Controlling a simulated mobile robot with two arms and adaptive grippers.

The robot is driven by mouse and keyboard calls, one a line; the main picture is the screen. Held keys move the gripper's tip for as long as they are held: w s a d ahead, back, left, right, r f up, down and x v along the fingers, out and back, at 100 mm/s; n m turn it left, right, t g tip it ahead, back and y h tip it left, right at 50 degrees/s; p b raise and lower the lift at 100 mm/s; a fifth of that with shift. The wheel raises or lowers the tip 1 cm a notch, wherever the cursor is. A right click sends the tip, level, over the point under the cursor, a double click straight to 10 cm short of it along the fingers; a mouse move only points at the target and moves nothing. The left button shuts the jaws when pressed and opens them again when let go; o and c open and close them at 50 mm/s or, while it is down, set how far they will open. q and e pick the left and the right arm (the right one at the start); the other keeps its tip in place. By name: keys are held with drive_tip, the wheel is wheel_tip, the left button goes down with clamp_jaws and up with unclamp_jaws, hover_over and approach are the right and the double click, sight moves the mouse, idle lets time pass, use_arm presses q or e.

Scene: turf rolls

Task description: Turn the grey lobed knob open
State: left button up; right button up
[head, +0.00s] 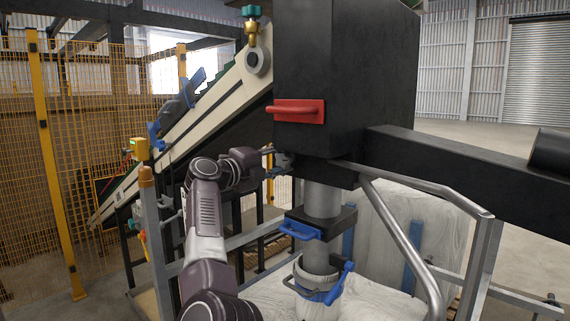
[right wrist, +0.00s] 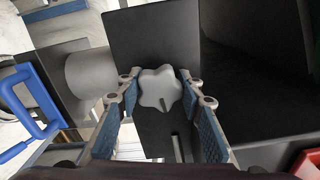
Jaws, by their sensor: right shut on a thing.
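The grey lobed knob (right wrist: 160,89) sits on a dark plate in the middle of the right wrist view. My right gripper (right wrist: 157,82) is shut on it, with one blue-padded finger on each side of the lobes. In the head view my right gripper (head: 279,163) reaches the lower left side of the black housing (head: 345,75), below the red handle. There the knob is mostly hidden by the fingers and too small to make out clearly. My left gripper is in neither view.
The red handle (head: 299,112) is on the housing above my gripper. Below it, a grey pipe (head: 321,200) carries a blue handle (head: 301,230) and a blue clamp (head: 325,293). A metal rail (head: 400,235) stands to the right. A sloping conveyor (head: 190,125) and yellow fence (head: 45,150) are at left.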

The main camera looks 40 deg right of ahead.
drive_tip(key=shift+f+m, duration=0.2)
drive_tip(key=shift+m, duration=0.3)
drive_tip(key=o, duration=1)
drive_tip(key=shift+c, duration=0.2)
drive_tip(key=shift+o, duration=1.1)
drive_tip(key=shift+r, duration=0.1)
drive_tip(key=shift+r, duration=0.1)
drive_tip(key=shift+r, duration=0.1)
